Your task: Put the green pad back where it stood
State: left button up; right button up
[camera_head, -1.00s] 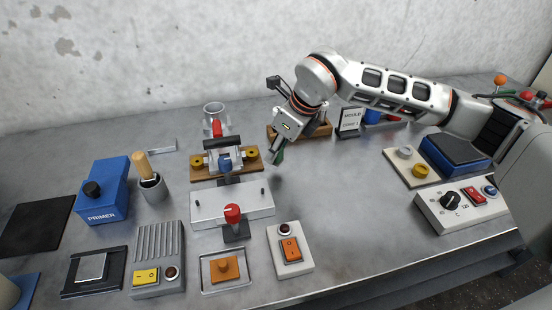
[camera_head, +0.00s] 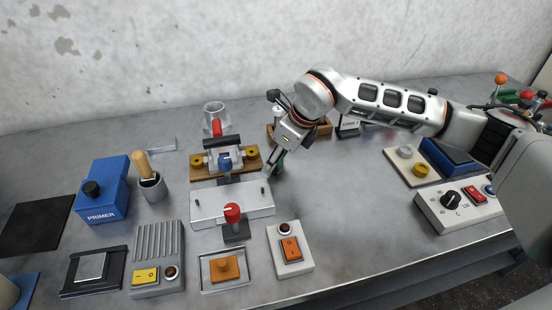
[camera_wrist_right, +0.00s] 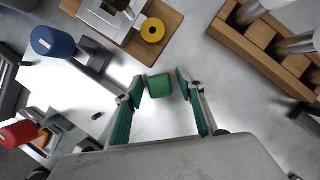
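The green pad (camera_wrist_right: 160,86) is a small block seen between the fingertips of my right gripper (camera_wrist_right: 162,87) in the right wrist view. Narrow gaps show on both sides of it, so the gripper looks open around it. In the head view the right gripper (camera_head: 275,168) points down at the bench, just right of the wooden fixture (camera_head: 198,172). Only a bit of green (camera_head: 280,163) shows there, partly hidden by the fingers. Whether the pad rests on the bench is hard to tell. My left gripper is not in view.
The grey plate (camera_head: 232,207) and red-knobbed clamp (camera_head: 233,213) lie left of the gripper. A wooden rack (camera_wrist_right: 262,38) stands close by. An orange-switch box (camera_head: 289,249) is nearer the front. Bare bench (camera_head: 350,215) lies to the right.

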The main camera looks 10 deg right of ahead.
jog(key=shift+d+r, duration=0.1)
jog(key=shift+r, duration=0.5)
jog(key=v, duration=1.1)
